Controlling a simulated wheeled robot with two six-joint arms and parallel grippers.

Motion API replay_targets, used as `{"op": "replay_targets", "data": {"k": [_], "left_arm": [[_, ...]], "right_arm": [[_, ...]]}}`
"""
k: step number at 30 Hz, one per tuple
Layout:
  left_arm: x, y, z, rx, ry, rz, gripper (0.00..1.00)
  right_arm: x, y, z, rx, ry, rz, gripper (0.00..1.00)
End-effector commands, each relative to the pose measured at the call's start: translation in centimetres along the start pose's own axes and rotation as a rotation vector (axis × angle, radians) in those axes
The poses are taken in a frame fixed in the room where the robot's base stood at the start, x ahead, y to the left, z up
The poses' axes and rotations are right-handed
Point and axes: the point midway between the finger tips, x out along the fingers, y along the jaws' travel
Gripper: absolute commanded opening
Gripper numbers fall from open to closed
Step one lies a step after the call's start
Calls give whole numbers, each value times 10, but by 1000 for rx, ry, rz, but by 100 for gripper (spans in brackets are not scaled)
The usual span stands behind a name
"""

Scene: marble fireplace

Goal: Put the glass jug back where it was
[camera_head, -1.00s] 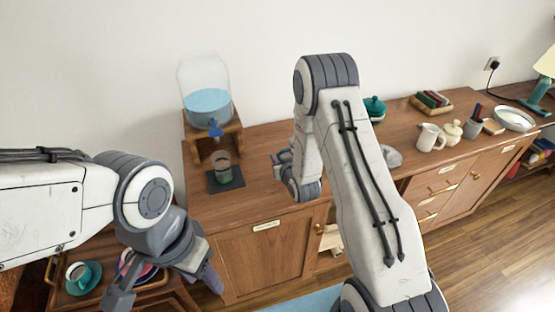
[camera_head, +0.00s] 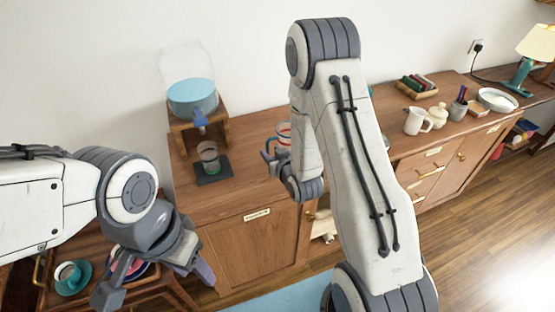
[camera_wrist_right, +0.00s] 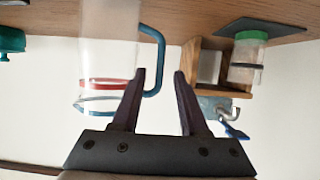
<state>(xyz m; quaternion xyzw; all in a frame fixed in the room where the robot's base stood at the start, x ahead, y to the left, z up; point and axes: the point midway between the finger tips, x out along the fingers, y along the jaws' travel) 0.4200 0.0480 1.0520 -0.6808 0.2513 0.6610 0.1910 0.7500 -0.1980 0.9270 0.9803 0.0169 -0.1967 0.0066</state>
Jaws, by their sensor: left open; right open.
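The glass jug (camera_wrist_right: 103,75) is clear with a red band, a blue rim and a blue handle (camera_wrist_right: 158,50). It stands on the wooden cabinet top, inverted in the right wrist view. In the head view only part of the jug (camera_head: 284,130) shows behind my right arm. My right gripper (camera_wrist_right: 160,73) is open, with the blue handle between its fingertips in the picture; I cannot tell whether they touch. In the head view the right gripper (camera_head: 272,155) is partly hidden. My left gripper (camera_head: 155,285) is open and empty, low at the left.
A water dispenser (camera_head: 193,98) on a wooden stand is left of the jug, with a glass (camera_head: 209,158) on a dark mat (camera_head: 214,175) before it. A white pitcher (camera_head: 415,121) and pots stand further right. A cup (camera_head: 68,274) is at lower left.

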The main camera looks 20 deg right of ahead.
Motion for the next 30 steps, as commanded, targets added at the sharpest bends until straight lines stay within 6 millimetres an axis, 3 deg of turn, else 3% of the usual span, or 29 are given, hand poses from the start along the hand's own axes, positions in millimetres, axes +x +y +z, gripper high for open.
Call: {"op": "replay_targets", "data": {"k": [3, 4, 13, 22, 26, 30], "left_arm": [[6, 0, 0, 0, 0, 0, 50], [0, 0, 0, 0, -1, 0, 50], [-45, 3, -2, 0, 0, 0, 50], [-60, 4, -3, 0, 0, 0, 50], [-60, 4, -3, 0, 0, 0, 50], [-59, 4, -3, 0, 0, 0, 50]], "right_arm": [[-23, 0, 1, 0, 1, 1, 44], [-28, 0, -2, 0, -2, 0, 44], [-44, 0, -5, 0, -5, -1, 44], [-52, -2, -3, -4, -6, -5, 44], [-50, -21, -10, -31, -64, -42, 44], [-58, -62, -25, -91, -210, -115, 44]]}}
